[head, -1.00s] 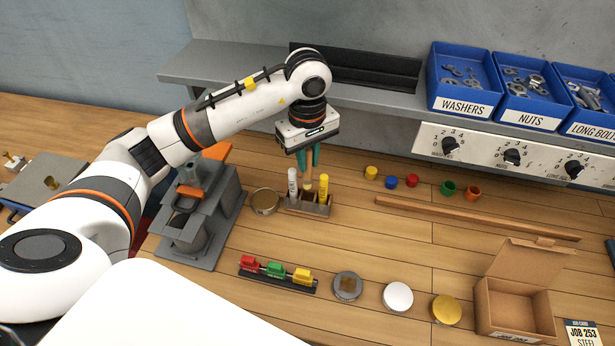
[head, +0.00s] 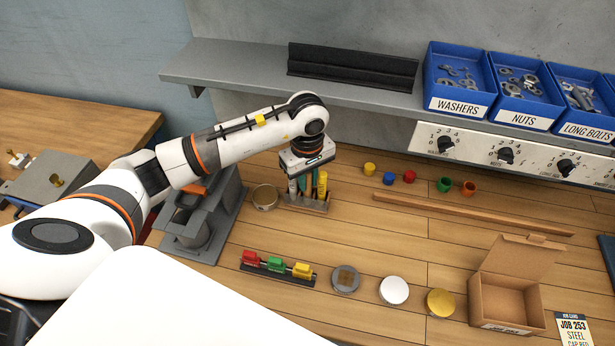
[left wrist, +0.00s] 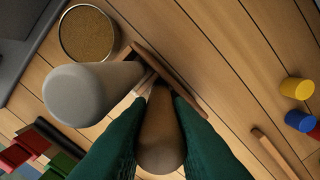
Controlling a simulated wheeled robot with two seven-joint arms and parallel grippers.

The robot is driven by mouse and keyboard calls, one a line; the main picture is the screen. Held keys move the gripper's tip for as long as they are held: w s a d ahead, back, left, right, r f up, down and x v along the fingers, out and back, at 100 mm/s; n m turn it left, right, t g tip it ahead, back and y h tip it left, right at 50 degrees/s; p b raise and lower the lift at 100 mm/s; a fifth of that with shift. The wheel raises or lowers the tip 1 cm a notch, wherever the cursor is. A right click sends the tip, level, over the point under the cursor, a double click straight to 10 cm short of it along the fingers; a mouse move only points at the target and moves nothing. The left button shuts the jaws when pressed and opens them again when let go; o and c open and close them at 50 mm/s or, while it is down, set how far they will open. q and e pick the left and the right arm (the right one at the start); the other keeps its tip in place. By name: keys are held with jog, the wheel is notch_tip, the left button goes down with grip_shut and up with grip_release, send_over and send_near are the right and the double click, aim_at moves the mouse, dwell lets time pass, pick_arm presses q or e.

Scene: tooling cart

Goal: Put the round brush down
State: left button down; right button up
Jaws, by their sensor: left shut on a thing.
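The round brush shows as a tan wooden handle (left wrist: 160,135) upright between the green fingers of my left gripper (head: 307,184). The gripper is shut on it, over the middle of a small wooden holder (head: 318,207). The brush's lower end is hidden, so I cannot tell whether it touches the holder's floor. A pale grey handle (head: 292,189) stands in the holder to the left of the fingers, and it is large in the left wrist view (left wrist: 95,92). A yellow handle (head: 323,184) stands to the right. My right gripper is not in view.
A round tin (head: 264,197) stands close left of the holder, beside a grey press (head: 205,220). Several coloured caps (head: 389,178) and a wooden strip (head: 470,213) lie to the right. A rack of coloured blocks (head: 276,270) and an open carton (head: 505,298) are nearer.

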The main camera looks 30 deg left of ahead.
pick_arm(q)
jog(key=c, duration=1.3)
grip_release()
jog(key=shift+r+p, duration=0.25)
jog(key=shift+p, duration=0.15)
jog(key=shift+r+b, duration=0.25)
jog(key=shift+b, duration=0.1)
notch_tip(320, 180, up, 11)
jog(key=b, duration=0.3)
jog(key=shift+f+b, duration=0.2)
jog(key=shift+b, duration=0.1)
jog(key=shift+r, duration=0.35)
